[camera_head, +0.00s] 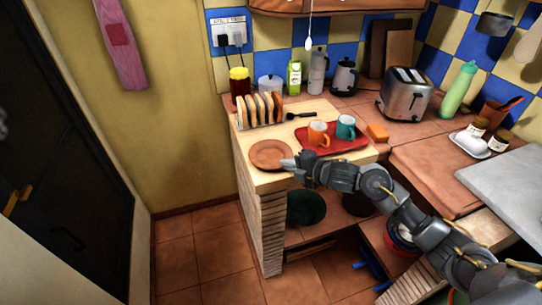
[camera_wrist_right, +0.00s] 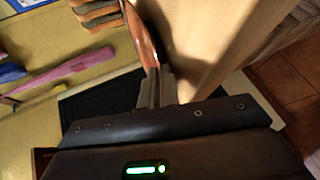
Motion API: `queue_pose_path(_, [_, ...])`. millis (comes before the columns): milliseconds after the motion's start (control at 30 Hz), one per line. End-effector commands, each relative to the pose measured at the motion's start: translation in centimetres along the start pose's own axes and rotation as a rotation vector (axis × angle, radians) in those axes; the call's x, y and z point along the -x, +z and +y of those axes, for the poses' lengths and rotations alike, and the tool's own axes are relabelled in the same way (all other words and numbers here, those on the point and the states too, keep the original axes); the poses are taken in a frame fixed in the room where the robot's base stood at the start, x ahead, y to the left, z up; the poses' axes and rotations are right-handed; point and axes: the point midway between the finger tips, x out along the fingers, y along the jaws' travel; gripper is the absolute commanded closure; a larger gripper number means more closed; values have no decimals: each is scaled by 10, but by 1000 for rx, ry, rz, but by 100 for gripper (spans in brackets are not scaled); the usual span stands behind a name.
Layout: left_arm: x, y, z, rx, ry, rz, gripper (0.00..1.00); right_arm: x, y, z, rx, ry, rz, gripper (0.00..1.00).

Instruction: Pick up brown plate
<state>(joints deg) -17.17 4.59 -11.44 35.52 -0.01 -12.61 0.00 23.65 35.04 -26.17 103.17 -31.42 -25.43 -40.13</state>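The brown plate (camera_head: 268,154) is at the front left corner of the light wooden counter end. In the wrist view it shows nearly edge-on as a thin brown strip (camera_wrist_right: 143,36). My right gripper (camera_head: 291,163) is at the plate's right rim. In the wrist view its two fingers (camera_wrist_right: 161,88) are close together, with the rim running in between them. A dark shadow lies beside the plate on the wood; whether the plate touches the counter is unclear. My left gripper is not in view.
A toast rack (camera_head: 261,110) stands behind the plate. A red tray (camera_head: 333,140) with an orange mug (camera_head: 318,133) and a teal mug (camera_head: 346,126) lies to the right, close to my right arm. An orange block (camera_head: 377,132) is beside it. Open floor lies left of the counter.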

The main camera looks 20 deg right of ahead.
Motion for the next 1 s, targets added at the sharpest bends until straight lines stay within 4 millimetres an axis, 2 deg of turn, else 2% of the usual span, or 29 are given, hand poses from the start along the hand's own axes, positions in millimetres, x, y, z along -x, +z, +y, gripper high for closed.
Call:
queue_pose_path(367, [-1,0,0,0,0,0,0,2,0,4,1,3,0,100])
queue_pose_path(467, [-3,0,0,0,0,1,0,4,0,10,3,4,0,100])
queue_pose_path(600, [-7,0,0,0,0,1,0,12,1,30,5,7,-1,100])
queue_pose_path(867, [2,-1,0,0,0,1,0,62,-38,75,9,8,2,100])
queue_pose_path(1000, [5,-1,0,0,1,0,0,88,-66,81,6,4,2,100])
